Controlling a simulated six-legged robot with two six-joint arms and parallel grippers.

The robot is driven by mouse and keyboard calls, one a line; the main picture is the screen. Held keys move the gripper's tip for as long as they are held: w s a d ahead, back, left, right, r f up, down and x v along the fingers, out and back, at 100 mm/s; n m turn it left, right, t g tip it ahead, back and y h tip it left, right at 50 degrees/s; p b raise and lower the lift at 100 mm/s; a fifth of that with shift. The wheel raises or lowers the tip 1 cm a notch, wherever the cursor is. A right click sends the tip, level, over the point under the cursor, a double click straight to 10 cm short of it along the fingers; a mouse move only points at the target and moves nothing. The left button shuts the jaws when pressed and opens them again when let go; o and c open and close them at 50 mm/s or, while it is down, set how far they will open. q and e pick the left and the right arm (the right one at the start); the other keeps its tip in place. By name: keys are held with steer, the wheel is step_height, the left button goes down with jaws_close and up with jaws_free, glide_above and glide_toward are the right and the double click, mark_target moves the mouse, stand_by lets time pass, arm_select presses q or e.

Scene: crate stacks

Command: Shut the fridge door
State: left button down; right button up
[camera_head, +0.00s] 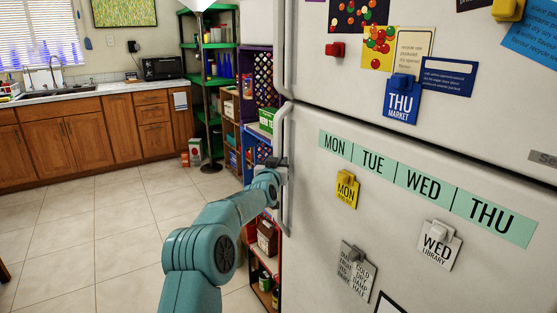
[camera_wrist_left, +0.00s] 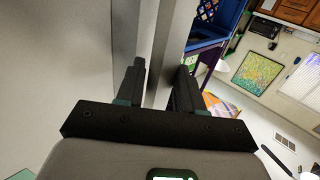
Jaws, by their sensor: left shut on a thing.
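The white fridge's lower door (camera_head: 310,215) fills the right of the head view, with magnets and day labels on it. Its long pale handle (camera_head: 285,208) runs down the door's left edge. My left gripper (camera_head: 279,163) is at the upper part of this handle. In the left wrist view its two dark fingers (camera_wrist_left: 160,70) stand on either side of the handle bar (camera_wrist_left: 171,45), shut on it. The door looks close to flush with the upper door (camera_head: 325,85); I cannot tell whether a gap is left. My right gripper is not in view.
Shelves with crates (camera_head: 263,80) stand just left of the fridge, close behind my left gripper. A green shelf rack (camera_head: 207,95) is further back. The tiled floor (camera_head: 115,225) at left is clear. Wooden cabinets (camera_head: 85,140) with a sink line the far wall.

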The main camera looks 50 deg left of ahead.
arm_select(q)
steer(key=shift+w+a, duration=0.15)
steer(key=shift+w, duration=0.6)
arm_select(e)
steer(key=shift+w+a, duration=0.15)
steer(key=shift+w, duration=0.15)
arm_select(q)
steer(key=c, duration=0.8)
jaws_free()
steer(key=shift+f, duration=0.35)
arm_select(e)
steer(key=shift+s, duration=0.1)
arm_select(q)
steer(key=shift+d+f, duration=0.1)
steer(key=shift+d, duration=0.1)
steer(key=b+v, duration=0.3)
steer(key=v, duration=1.3)
steer(key=shift+s+a+r, duration=0.3)
steer(key=shift+s+r, duration=0.1)
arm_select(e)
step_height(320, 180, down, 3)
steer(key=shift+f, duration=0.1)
